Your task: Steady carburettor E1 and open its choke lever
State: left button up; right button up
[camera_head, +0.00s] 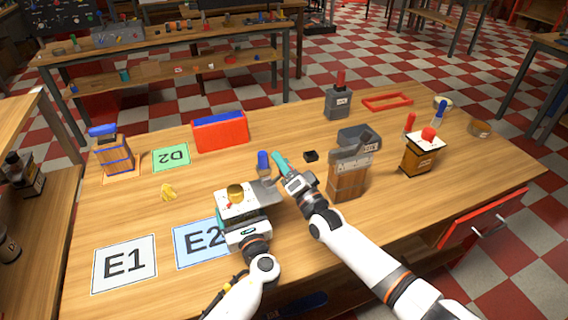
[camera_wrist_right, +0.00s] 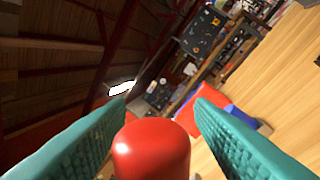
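A white-topped unit with a brass dome (camera_head: 236,190) stands at the right edge of the E2 card. My left gripper (camera_head: 232,222) is against its near side; a teal finger shows at its left, and its closure is unclear. A blue-capped lever (camera_head: 263,160) stands just behind. My right gripper (camera_head: 283,163) points at that spot from the right. In the right wrist view, its teal fingers (camera_wrist_right: 160,112) are apart, with a red rounded cylinder (camera_wrist_right: 152,150) between them and a gap at the right finger. No name is readable on the unit, so I cannot tell which is E1.
The E1 card (camera_head: 124,264) is bare at the front left. A brown unit with blue lever (camera_head: 115,155), a red bin (camera_head: 221,133), a grey unit with red lever (camera_head: 338,103), a brown unit (camera_head: 348,180) and a red-knobbed unit (camera_head: 421,156) stand around. A small black block (camera_head: 311,156) lies mid-table.

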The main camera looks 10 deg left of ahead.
jog(key=v, duration=1.2)
dwell(0.5)
pick_arm(q)
jog(key=o, duration=1)
jog(key=shift+d, duration=0.1)
